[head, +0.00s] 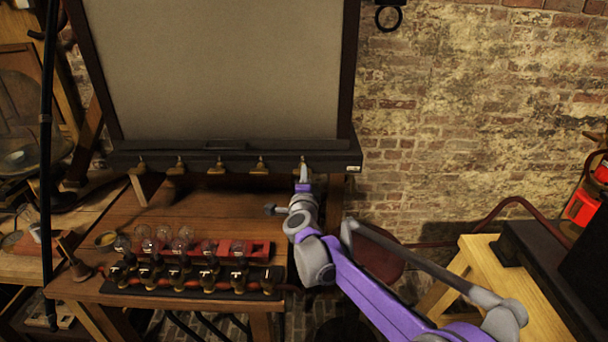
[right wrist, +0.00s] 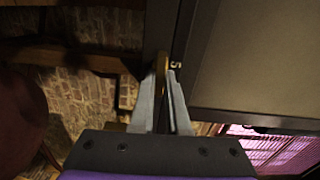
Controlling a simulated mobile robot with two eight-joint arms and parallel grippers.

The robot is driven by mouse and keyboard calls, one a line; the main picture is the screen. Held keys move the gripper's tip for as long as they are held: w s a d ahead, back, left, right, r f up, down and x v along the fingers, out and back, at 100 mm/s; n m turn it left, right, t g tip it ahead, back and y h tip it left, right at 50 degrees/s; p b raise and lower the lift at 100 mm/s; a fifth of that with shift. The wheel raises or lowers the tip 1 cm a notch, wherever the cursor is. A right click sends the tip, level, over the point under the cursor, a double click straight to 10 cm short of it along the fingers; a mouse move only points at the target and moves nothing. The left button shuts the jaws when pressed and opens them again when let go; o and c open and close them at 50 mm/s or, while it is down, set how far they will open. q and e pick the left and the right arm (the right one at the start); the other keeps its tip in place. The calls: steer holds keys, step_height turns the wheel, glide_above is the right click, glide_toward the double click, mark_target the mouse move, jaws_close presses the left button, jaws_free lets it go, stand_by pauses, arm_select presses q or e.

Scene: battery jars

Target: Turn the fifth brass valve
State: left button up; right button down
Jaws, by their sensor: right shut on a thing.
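The brass valves sit in a row along the dark lower rail (head: 190,160) of the framed panel. The first valve (head: 141,167) is at the left, and others follow to the right. The fifth valve is at the right end of the row, mostly hidden behind my right gripper (head: 303,172) in the head view. In the right wrist view the fifth brass valve (right wrist: 161,75) shows beside a "5" mark, between the fingers of my right gripper (right wrist: 168,85), which is shut on it. My left gripper is not in view.
A wooden table (head: 225,215) below the panel holds a rack of several jars (head: 180,278) with dark and brass tops, and a red block (head: 235,248). A brick wall (head: 430,120) is behind. A light wooden stand (head: 480,260) is at the right.

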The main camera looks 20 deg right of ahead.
steer(key=shift+m, duration=0.4)
steer(key=c, duration=0.9)
jaws_free()
steer(key=b+v, duration=0.1)
steer(key=v, duration=0.9)
steer(key=shift+s, duration=0.4)
steer(key=shift+a+r, duration=0.1)
steer(key=shift+a, duration=0.05)
